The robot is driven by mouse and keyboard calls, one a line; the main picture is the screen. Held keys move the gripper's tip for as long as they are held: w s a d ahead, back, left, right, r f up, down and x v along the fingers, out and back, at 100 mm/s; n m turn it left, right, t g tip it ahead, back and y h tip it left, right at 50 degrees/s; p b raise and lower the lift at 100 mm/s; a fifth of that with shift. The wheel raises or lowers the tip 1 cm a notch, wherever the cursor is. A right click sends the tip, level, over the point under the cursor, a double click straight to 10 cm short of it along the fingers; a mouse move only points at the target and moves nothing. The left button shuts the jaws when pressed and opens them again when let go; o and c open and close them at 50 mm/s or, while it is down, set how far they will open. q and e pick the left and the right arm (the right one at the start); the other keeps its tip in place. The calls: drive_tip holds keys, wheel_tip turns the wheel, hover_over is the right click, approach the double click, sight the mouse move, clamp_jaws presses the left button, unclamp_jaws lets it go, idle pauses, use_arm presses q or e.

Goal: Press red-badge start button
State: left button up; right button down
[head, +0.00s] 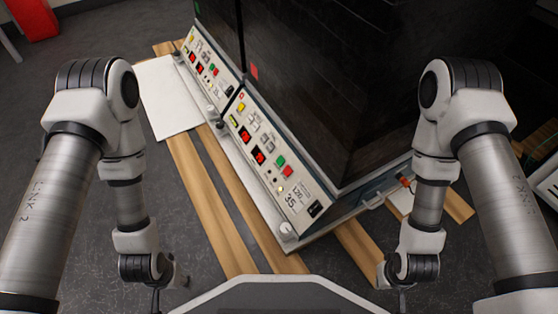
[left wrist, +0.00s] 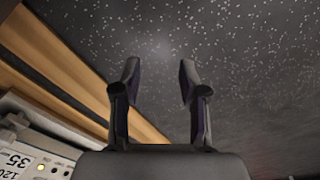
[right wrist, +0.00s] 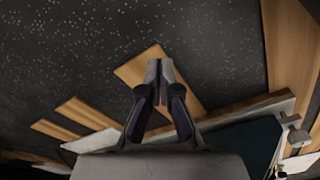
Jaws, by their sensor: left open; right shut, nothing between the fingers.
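Two shaker bioreactors stand side by side with slanted cream control panels. The near panel (head: 270,160) has a red badge (head: 254,71) on the dark housing above it. This panel carries red displays, a green button (head: 281,161) and a red button (head: 288,172) beside it. The far panel (head: 207,65) has similar controls, with a green badge (head: 196,8) above. My left gripper (left wrist: 160,78) is open and empty over the floor, with a panel corner at lower left of its view. My right gripper (right wrist: 160,72) is shut and empty, away from the buttons. Button labels are unreadable.
The units sit on wooden planks (head: 205,190) over a dark speckled floor. A white board (head: 168,97) lies left of the far unit. A white knob (head: 287,230) stands at the near panel's front corner. Floor is clear in front of the left gripper.

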idle(0.5)
use_arm(q)
wheel_tip(320, 180, up, 19)
drive_tip(key=s+p, duration=0.2)
drive_tip(key=p, duration=1.7)
drive_tip(key=shift+s+d+g, duration=0.15)
drive_tip(key=shift+s+g, duration=0.25)
use_arm(e)
wheel_tip(320, 180, up, 19)
drive_tip(key=s, duration=0.2)
drive_tip(key=shift+s+a+g, duration=0.15)
drive_tip(key=shift+s+g, duration=0.25)
use_arm(q)
drive_tip(key=shift+r, duration=0.1)
use_arm(e)
drive_tip(key=shift+r, duration=0.15)
